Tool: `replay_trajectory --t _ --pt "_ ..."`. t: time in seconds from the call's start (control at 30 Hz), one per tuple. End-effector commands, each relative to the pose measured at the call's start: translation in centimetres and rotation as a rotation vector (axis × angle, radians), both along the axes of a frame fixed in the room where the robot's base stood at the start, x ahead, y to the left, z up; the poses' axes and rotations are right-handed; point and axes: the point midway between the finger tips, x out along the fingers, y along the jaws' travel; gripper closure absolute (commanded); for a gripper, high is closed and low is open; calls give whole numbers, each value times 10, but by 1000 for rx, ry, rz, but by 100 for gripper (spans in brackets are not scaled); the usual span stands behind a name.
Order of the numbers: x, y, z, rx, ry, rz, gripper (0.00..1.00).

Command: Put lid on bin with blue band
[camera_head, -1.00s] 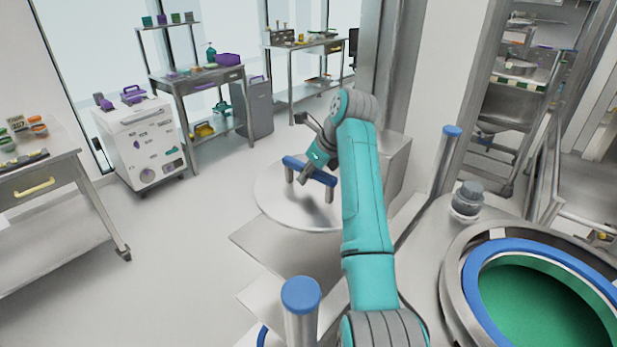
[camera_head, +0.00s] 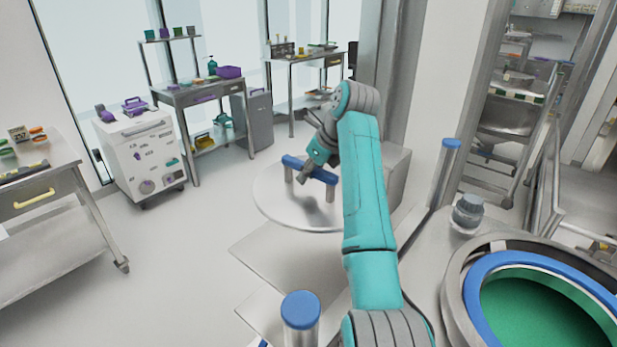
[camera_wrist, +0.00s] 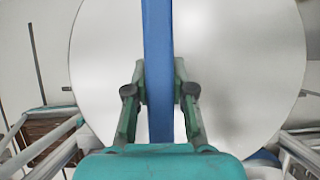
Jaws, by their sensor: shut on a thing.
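A round silver lid (camera_head: 290,213) with a blue bar handle on two grey posts is in the head view, left of my teal arm. My gripper (camera_head: 307,175) is shut on the blue handle (camera_head: 292,163). In the wrist view the handle (camera_wrist: 158,50) runs between the two fingers of my gripper (camera_wrist: 160,92), with the lid (camera_wrist: 235,60) behind it. A bin with a blue band (camera_head: 482,287) and a green inside is at the lower right. Its top is open, and the lid is apart from it.
A blue-capped post (camera_head: 301,312) stands at front centre and another (camera_head: 449,160) near the bin. A grey knob (camera_head: 467,211) sits beside the bin. A white cart (camera_head: 140,158) and steel tables (camera_head: 205,95) stand at the back left. The floor at left is open.

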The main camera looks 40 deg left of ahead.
Motion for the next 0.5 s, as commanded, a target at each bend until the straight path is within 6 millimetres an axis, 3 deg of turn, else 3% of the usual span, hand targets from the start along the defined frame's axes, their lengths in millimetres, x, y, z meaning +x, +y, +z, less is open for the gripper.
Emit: replay_trajectory --t 0.5 --pt "0 1 25 6 -5 1 100"
